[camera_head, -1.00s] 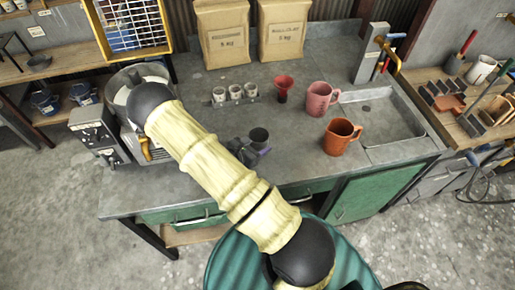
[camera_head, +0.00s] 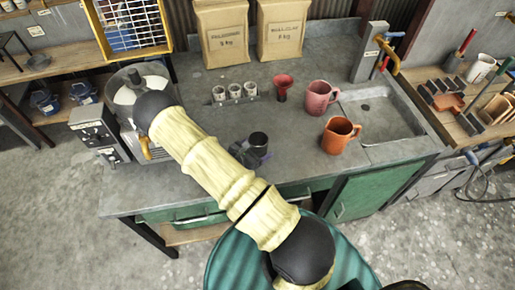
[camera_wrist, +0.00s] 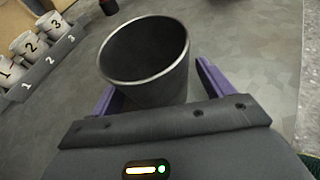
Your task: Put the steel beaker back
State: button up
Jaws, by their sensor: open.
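The steel beaker (camera_head: 258,141) is a dark grey metal cup with an open top, at the front middle of the grey counter. In the wrist view the beaker (camera_wrist: 150,75) is large and close, with its bright rim and dark inside showing. My gripper (camera_wrist: 157,88) is open, with one purple finger on each side of the beaker. In the head view my gripper (camera_head: 248,154) is low over the counter beside the beaker, partly hidden by my arm. The beaker's base is hidden by the gripper body, so its contact with the counter cannot be seen.
A rack of white numbered cups (camera_head: 234,93) stands behind the beaker. A red cup (camera_head: 283,87), a pink mug (camera_head: 320,97) and an orange mug (camera_head: 340,135) stand to the right, near the sink (camera_head: 380,117). A machine (camera_head: 118,110) is at the left.

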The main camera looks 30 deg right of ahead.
jog(key=shift+r, duration=0.1)
jog(key=shift+w+a+r, duration=0.1)
jog(key=shift+r, duration=0.05)
jog(key=b+v, duration=0.2)
jog(key=v, duration=1)
jog(key=s+d+r+m+g+y, duration=0.1)
jog(key=s+r+m+g+y, duration=0.45)
jog(key=s+r+m, duration=0.35)
jog(key=a+r+m+t+y, duration=0.3)
jog(key=r+m+y, duration=0.4)
jog(key=m, duration=0.5)
jog(key=shift+a+r+m, duration=0.3)
jog(key=shift+r, duration=0.6)
